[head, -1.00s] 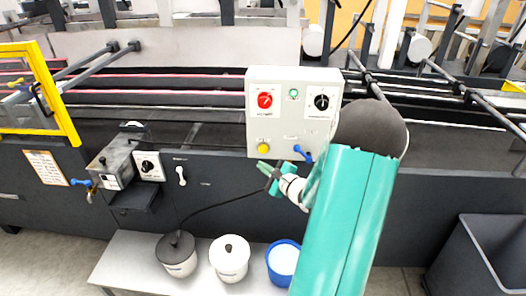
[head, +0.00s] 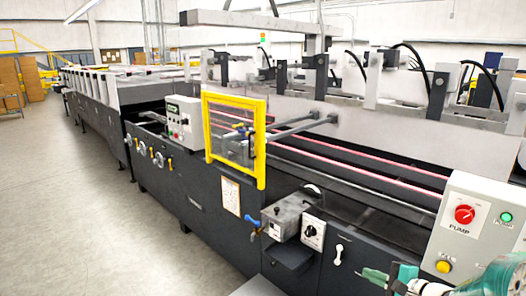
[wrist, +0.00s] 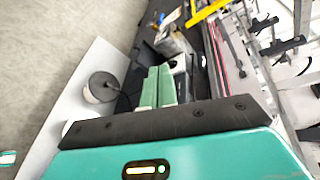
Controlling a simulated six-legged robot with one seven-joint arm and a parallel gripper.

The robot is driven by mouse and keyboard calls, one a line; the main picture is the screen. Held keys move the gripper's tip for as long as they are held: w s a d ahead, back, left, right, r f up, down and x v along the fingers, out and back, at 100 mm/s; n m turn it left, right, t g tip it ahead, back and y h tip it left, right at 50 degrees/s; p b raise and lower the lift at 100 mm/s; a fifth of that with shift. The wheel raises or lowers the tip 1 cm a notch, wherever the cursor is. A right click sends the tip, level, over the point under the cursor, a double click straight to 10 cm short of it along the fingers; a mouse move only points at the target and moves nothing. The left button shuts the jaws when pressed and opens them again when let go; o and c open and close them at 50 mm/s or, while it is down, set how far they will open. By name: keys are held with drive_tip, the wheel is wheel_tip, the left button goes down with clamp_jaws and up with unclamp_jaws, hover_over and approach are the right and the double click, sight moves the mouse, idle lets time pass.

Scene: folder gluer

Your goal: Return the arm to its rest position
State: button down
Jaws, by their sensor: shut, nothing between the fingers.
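My gripper (head: 374,278) shows at the bottom right of the head view, just left of the grey control box. In the wrist view its two green fingers (wrist: 158,87) lie side by side with no object between them. Only part of my teal arm shows, at the bottom right corner of the head view. The rest of the arm is out of frame.
The control box (head: 478,228) has a red pump knob and yellow button. A yellow-framed guard (head: 262,143) and a grey glue unit (head: 287,215) sit on the long machine. A lidded pot (wrist: 101,92) stands on a pale bench (wrist: 62,108). The left floor (head: 80,205) is clear.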

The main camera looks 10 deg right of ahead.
drive_tip(key=s+a+r+n+g, duration=0.2)
drive_tip(key=s+a+n+g, duration=0.25)
drive_tip(key=a, duration=0.45)
drive_tip(key=s+a+r+n+g, duration=0.2)
drive_tip(key=s+a+n+g, duration=0.3)
drive_tip(key=a, duration=0.4)
drive_tip(key=s+r+n+t+h, duration=0.2)
drive_tip(key=s+r+n+h, duration=0.3)
drive_tip(key=s+n, duration=0.3)
drive_tip(key=shift+s+a+r+h, duration=0.25)
drive_tip(key=shift+s+a+h, duration=0.2)
drive_tip(key=shift+s+h, duration=0.4)
drive_tip(key=shift+d, duration=0.2)
